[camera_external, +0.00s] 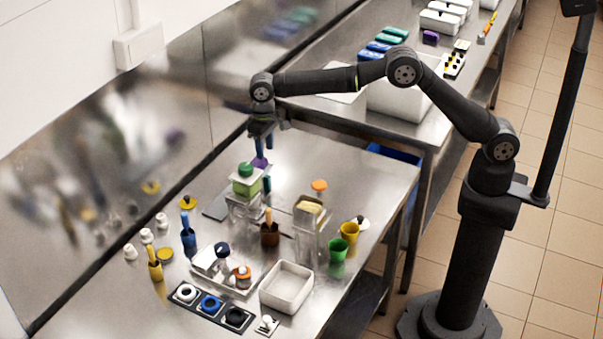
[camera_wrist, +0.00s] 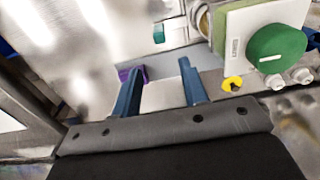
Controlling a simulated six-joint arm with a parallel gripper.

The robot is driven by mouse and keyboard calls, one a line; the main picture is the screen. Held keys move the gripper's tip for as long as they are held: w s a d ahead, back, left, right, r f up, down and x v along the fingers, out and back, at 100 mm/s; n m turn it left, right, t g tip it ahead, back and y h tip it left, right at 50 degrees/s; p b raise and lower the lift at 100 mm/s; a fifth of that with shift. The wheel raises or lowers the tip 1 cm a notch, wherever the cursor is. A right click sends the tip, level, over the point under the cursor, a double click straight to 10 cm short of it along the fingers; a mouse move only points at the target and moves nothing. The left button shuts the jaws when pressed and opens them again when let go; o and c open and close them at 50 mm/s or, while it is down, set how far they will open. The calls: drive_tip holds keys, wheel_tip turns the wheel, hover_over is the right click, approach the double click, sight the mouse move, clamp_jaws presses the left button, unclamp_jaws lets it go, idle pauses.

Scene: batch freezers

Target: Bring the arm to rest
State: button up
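My gripper (camera_external: 262,146) hangs at the end of my bent arm, pointing down over the back part of the steel table (camera_external: 345,170). In the wrist view its two blue fingers (camera_wrist: 160,68) are spread apart with nothing visible between them. A small purple object (camera_external: 260,162) shows just below the fingers; in the wrist view it lies by the left fingertip (camera_wrist: 124,73). I cannot tell whether it touches the finger. The green-knobbed machine (camera_external: 246,185) stands just below and in front of my gripper; its green knob (camera_wrist: 277,55) is at the right in the wrist view.
Several cups, spatulas and containers crowd the table's front half, with a white bin (camera_external: 287,287), a green cup (camera_external: 338,250) and a black tray (camera_external: 209,306). The table is clearer at the back right. A second table (camera_external: 330,112) with tubs stands behind. A steel wall is at left.

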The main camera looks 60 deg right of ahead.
sight(268, 176)
wheel_tip(268, 176, down, 14)
drive_tip(key=shift+r, duration=0.15)
drive_tip(key=shift+r, duration=0.1)
idle(0.4)
wheel_tip(268, 176, up, 18)
wheel_tip(268, 176, down, 18)
drive_tip(key=shift+s+r, duration=0.1)
drive_tip(key=shift+s+f, duration=0.2)
drive_tip(key=shift+s, duration=0.05)
drive_tip(key=s, duration=1.1)
drive_tip(key=shift+s, duration=0.15)
wheel_tip(268, 176, up, 17)
drive_tip(key=shift+r, duration=0.2)
idle(1.9)
